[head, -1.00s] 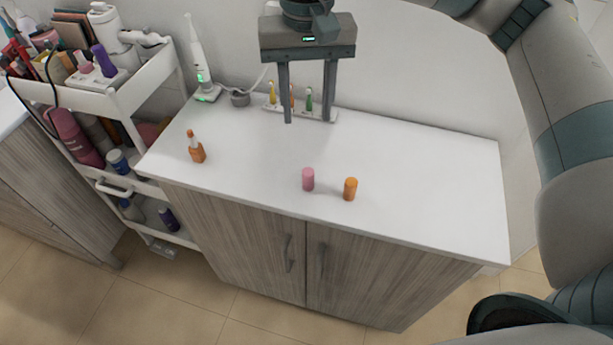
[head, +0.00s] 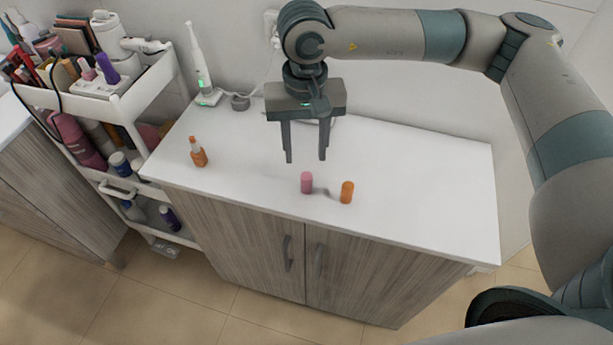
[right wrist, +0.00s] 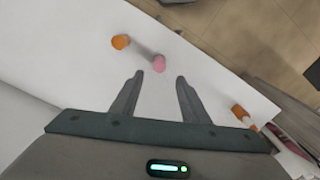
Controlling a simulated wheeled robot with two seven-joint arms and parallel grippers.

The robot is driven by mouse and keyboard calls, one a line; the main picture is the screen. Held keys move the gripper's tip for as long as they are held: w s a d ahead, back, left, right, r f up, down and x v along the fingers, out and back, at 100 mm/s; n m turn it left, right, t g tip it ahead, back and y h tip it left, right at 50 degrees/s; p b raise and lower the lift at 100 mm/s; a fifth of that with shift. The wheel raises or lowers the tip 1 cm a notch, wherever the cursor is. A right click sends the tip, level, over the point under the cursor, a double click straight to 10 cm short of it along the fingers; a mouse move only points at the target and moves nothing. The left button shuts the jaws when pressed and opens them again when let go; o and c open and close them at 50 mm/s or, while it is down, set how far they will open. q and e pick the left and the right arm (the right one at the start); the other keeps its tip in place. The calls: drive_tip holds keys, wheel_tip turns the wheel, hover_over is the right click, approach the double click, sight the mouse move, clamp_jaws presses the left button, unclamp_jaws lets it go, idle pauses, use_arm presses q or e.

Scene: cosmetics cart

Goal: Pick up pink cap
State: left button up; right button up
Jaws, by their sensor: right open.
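The pink cap (head: 307,183) is a small pink cylinder standing on the white countertop (head: 420,185) near its front edge. It also shows in the right wrist view (right wrist: 158,63), a little beyond the fingertips and between their lines. My right gripper (head: 306,160) is open and empty, pointing down above the counter, just behind and above the cap. Its two fingers also show in the right wrist view (right wrist: 159,76). The cap and the fingers look apart. My left gripper is not in view.
An orange cap (head: 347,192) stands just right of the pink cap. An orange bottle (head: 198,152) stands at the counter's left. An electric toothbrush (head: 201,70) stands at the back left. A white cart (head: 130,100) holds cosmetics. The counter's right side is clear.

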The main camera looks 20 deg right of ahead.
sight(307, 174)
wheel_tip(307, 174, down, 3)
drive_tip(key=shift+r+p, duration=0.1)
drive_tip(key=shift+p, duration=0.4)
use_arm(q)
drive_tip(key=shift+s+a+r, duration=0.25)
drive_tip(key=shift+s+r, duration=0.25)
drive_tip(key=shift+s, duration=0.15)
use_arm(e)
drive_tip(key=shift+f, duration=0.35)
drive_tip(key=shift+f+p, duration=0.55)
drive_tip(key=shift+p, duration=0.15)
wheel_tip(307, 174, down, 3)
drive_tip(key=shift+s+d+r+p, duration=0.1)
drive_tip(key=shift+p, duration=0.8)
drive_tip(key=shift+f, duration=0.65)
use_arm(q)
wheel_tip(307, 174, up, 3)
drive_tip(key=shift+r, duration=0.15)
use_arm(e)
clamp_jaws()
